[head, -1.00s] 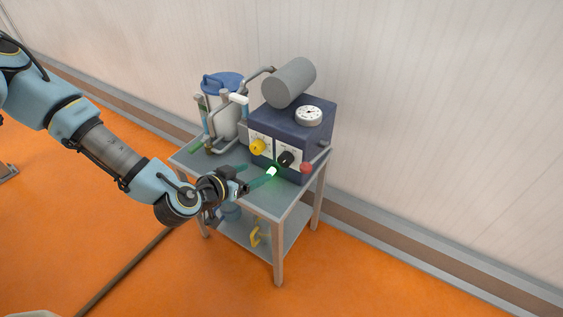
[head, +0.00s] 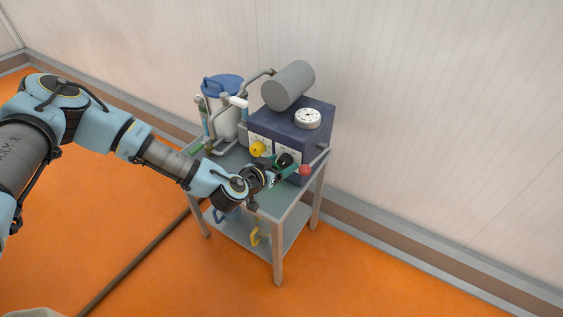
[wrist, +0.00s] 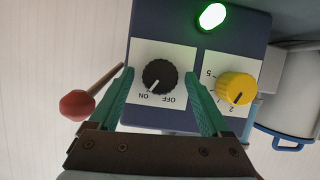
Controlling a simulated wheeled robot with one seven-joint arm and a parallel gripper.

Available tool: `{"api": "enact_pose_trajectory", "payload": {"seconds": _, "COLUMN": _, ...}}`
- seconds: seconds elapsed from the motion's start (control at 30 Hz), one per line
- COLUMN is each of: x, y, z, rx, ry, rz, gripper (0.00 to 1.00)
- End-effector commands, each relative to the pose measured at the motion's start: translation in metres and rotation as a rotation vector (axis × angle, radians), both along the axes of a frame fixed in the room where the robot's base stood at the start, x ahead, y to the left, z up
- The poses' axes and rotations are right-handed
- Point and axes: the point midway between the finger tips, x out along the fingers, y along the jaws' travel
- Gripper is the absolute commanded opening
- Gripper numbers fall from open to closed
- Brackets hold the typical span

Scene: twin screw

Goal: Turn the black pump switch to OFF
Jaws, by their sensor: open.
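The black pump switch (wrist: 160,76) is a round knob on a white plate marked ON and OFF, which appears upside down in the wrist view. Its white pointer line is toward the ON mark. In the head view the switch (head: 284,160) is on the front of the dark blue pump box, partly covered by my gripper. My gripper (wrist: 156,82) is open, with one green finger on each side of the switch. A gap shows between the knob and each finger. In the head view my gripper (head: 287,166) is at the box front.
A yellow numbered knob (wrist: 236,88) is close beside one finger. A red-ended lever (wrist: 77,105) sticks out near the other finger. A green lamp (wrist: 212,16) is lit. The cart (head: 278,240) also carries a blue-lidded vessel (head: 222,84), a grey cylinder (head: 288,85) and a gauge (head: 307,118).

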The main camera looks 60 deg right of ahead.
Motion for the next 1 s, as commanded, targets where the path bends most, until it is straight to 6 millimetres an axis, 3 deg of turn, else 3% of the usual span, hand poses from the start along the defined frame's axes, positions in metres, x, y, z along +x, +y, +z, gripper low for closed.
{"api": "enact_pose_trajectory", "payload": {"seconds": 0.27, "x": -0.0002, "y": -0.001, "z": -0.0003, "rx": 0.0, "ry": 0.0, "rz": 0.0, "gripper": 0.79}}
{"api": "enact_pose_trajectory", "payload": {"seconds": 0.9, "x": -0.0002, "y": -0.0007, "z": -0.0002, "rx": 0.0, "ry": 0.0, "rz": -0.001, "gripper": 0.07}}
{"api": "enact_pose_trajectory", "payload": {"seconds": 1.0, "x": -0.0002, "y": -0.0007, "z": -0.0002, "rx": 0.0, "ry": 0.0, "rz": -0.001, "gripper": 0.0}}
